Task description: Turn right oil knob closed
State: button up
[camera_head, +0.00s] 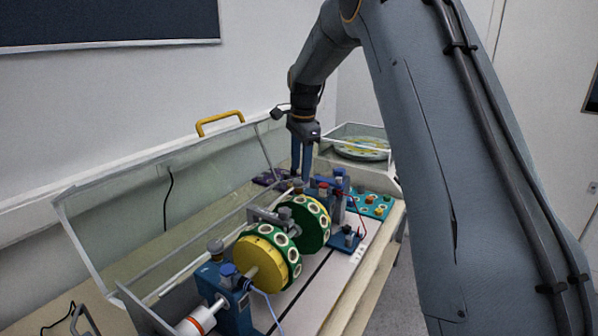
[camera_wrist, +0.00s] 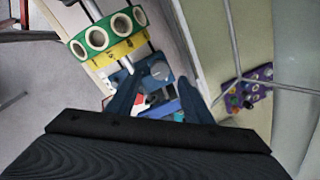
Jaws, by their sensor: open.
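My gripper (camera_head: 301,172) hangs pointing down above the right bearing stand (camera_head: 337,206) of the rotor rig. In the wrist view my gripper (camera_wrist: 160,97) shows two dark blue fingers spread apart, with nothing held between them. A round grey knob (camera_wrist: 160,71) on the blue stand shows between and beyond the fingertips, apart from them. In the head view a small brownish-grey knob (camera_head: 298,186) shows just below the fingertips. I cannot tell for sure that it is the right oil knob. The finger tips hide part of the stand in the wrist view.
Green-and-yellow rotor discs (camera_head: 265,262) sit left of the right stand. A clear hinged cover (camera_head: 150,215) with a yellow handle (camera_head: 220,122) stands open behind. A teal panel (camera_head: 372,206) lies to the right. A purple panel (camera_wrist: 248,90) lies beside the rig.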

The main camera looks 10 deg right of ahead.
aim_at(300, 182)
jog(key=shift+w+f+p, duration=0.15)
jog(key=shift+f+p, duration=0.2)
jog(key=shift+f, duration=1.15)
jog(key=c, duration=1.1)
jog(key=shift+o, duration=0.4)
